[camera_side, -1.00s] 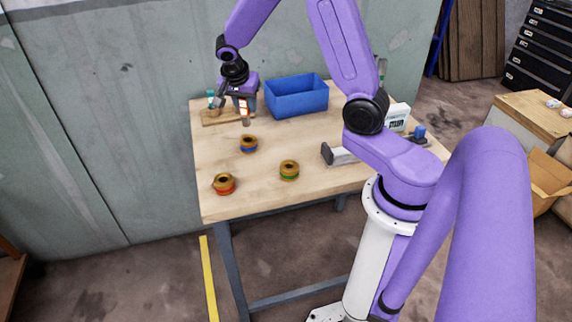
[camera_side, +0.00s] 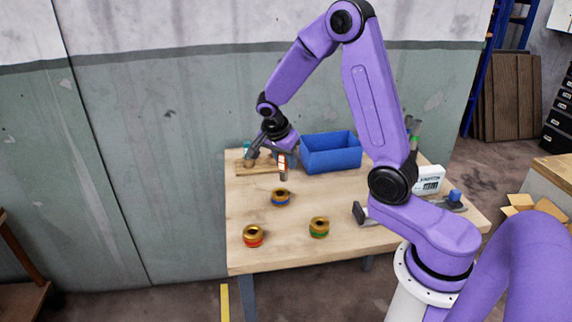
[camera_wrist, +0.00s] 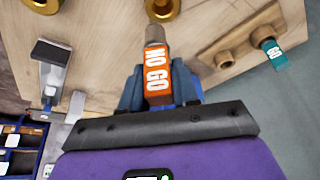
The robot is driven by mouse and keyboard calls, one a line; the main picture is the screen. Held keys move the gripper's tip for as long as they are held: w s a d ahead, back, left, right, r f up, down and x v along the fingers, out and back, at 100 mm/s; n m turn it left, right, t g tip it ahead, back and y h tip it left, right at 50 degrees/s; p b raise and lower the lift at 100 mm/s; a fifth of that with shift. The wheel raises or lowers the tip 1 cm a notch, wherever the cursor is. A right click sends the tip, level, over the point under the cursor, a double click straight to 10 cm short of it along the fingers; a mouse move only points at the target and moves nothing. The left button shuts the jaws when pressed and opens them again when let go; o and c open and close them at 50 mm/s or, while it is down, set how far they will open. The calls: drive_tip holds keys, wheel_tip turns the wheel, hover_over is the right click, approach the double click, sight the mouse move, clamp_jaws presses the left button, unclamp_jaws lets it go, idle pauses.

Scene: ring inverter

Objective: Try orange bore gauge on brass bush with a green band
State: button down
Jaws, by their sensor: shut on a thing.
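My gripper (camera_wrist: 158,90) is shut on the orange bore gauge (camera_wrist: 157,79), which is marked NO GO. In the side view the gauge (camera_side: 283,164) hangs above the table, left of the blue bin, its grey pin pointing down. The green-banded brass bush (camera_side: 319,228) stands on the table, nearer the side camera and right of the gauge. The gauge is apart from it. A blue-banded bush (camera_side: 280,198) stands closer to the gauge. A red-banded bush (camera_side: 252,237) stands at front left. In the wrist view, two bushes are cut off at the top, their bands unclear.
A wooden rack (camera_wrist: 239,38) holds a teal gauge (camera_wrist: 274,53). A blue bin (camera_side: 331,154) stands at the back. A grey-and-white fixture (camera_wrist: 50,72) and a white display box (camera_side: 428,180) are on the right of the table. The front middle has clear room between bushes.

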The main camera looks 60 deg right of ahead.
drive_tip(key=shift+s+a+r+m+g, duration=0.1)
drive_tip(key=shift+s+a+m+g, duration=0.15)
drive_tip(key=shift+s+m, duration=0.5)
drive_tip(key=s+a+m+g+y, duration=0.1)
drive_tip(key=s+a+m+g, duration=0.2)
drive_tip(key=s+m, duration=0.5)
drive_tip(key=s+a, duration=0.1)
drive_tip(key=s, duration=0.4)
drive_tip(key=shift+s+r, duration=0.35)
drive_tip(key=shift+s, duration=0.05)
drive_tip(key=shift+f, duration=0.1)
drive_tip(key=shift+f, duration=2.6)
drive_tip(key=shift+f, duration=0.35)
drive_tip(key=shift+r, duration=0.1)
drive_tip(key=shift+r, duration=2.45)
